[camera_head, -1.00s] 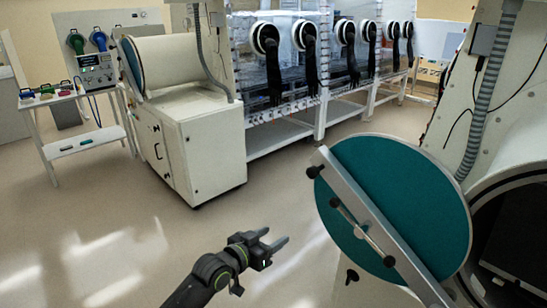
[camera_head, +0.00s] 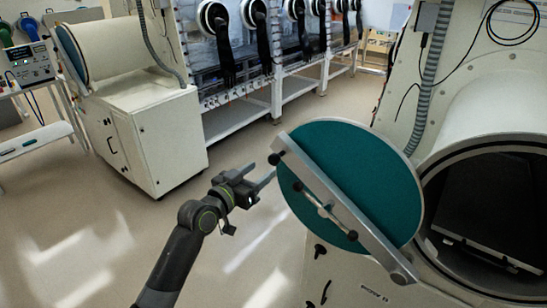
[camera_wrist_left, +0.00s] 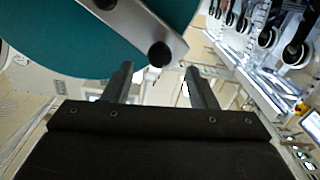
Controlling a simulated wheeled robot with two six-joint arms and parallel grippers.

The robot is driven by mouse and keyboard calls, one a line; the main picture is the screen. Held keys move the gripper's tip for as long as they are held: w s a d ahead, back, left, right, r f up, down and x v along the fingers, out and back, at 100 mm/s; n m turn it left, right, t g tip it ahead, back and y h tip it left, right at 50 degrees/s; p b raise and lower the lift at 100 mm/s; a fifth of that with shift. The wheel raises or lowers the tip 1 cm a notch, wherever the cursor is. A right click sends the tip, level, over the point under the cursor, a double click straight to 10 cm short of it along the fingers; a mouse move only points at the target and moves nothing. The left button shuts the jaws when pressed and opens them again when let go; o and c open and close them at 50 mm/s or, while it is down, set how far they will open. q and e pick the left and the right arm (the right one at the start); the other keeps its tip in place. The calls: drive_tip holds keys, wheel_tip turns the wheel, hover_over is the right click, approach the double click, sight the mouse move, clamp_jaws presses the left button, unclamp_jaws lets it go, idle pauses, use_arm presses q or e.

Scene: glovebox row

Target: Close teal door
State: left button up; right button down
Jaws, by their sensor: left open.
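The round teal door (camera_head: 365,185) hangs open from the chamber on the right, with a grey metal bar (camera_head: 340,208) and black knobs across its face. The round chamber opening (camera_head: 490,215) beside it is uncovered and dark inside. My left gripper (camera_head: 268,178) is open and empty, just left of the door's edge, near the upper end of the bar. In the left wrist view the teal door (camera_wrist_left: 85,40) fills the upper left, and a black knob (camera_wrist_left: 160,54) shows just beyond and between the open fingers (camera_wrist_left: 160,80). I cannot tell if they touch. My right gripper is not in view.
A white cabinet (camera_head: 150,140) with another round chamber stands at the back left, beside a white cart. A row of glovebox windows with black gloves (camera_head: 225,50) runs along the back. The floor (camera_head: 90,220) at left is clear.

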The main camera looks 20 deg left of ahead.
sight(271, 162)
use_arm(q)
drive_tip(key=shift+p+x, duration=0.5)
drive_tip(key=shift+x, duration=3.05)
drive_tip(key=shift+c, duration=0.3)
clamp_jaws()
